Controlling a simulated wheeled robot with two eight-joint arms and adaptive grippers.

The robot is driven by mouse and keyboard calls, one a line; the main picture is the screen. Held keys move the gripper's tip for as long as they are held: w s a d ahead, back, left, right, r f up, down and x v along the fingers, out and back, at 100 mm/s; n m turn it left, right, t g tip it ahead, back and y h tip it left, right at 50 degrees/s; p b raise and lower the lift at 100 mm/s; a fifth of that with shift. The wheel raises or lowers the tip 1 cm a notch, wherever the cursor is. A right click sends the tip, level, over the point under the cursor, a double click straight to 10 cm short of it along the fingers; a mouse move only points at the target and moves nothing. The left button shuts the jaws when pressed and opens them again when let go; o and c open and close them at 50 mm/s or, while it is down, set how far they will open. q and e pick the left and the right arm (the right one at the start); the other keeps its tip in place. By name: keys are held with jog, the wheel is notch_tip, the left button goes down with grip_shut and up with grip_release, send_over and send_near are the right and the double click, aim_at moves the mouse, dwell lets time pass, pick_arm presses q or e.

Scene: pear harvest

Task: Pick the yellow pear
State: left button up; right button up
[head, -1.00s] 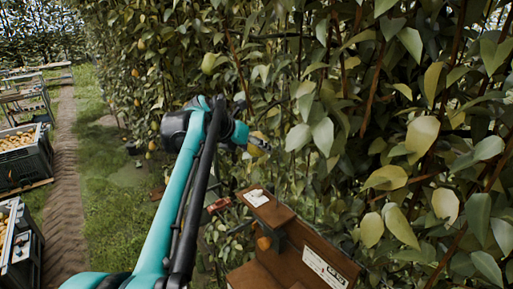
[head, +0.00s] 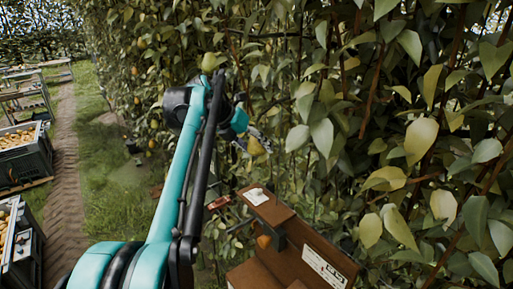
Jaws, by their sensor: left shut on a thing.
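The yellow pear (head: 256,146) is at the foliage, just right of the end of my left arm. My left gripper (head: 250,142) is shut on the yellow pear; its fingers are small and partly hidden by leaves and the pear. A greener pear (head: 209,62) hangs higher up, just above my left arm's elbow. My right gripper is not in view.
Dense pear foliage (head: 420,140) fills the middle and right. A brown wooden box-like structure (head: 290,250) stands at the lower middle. Dark crates of pears (head: 40,165) line the dirt track at left.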

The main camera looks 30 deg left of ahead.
pick_arm(q)
jog(key=shift+s+d+r+g, duration=0.1)
jog(key=shift+s+r+g, duration=0.15)
jog(key=shift+g, duration=0.15)
jog(key=shift+r+n+g+h, duration=0.1)
jog(key=shift+n+g+h, duration=0.2)
jog(key=shift+s+d+r, duration=0.1)
jog(key=shift+s+d, duration=0.05)
dwell(0.3)
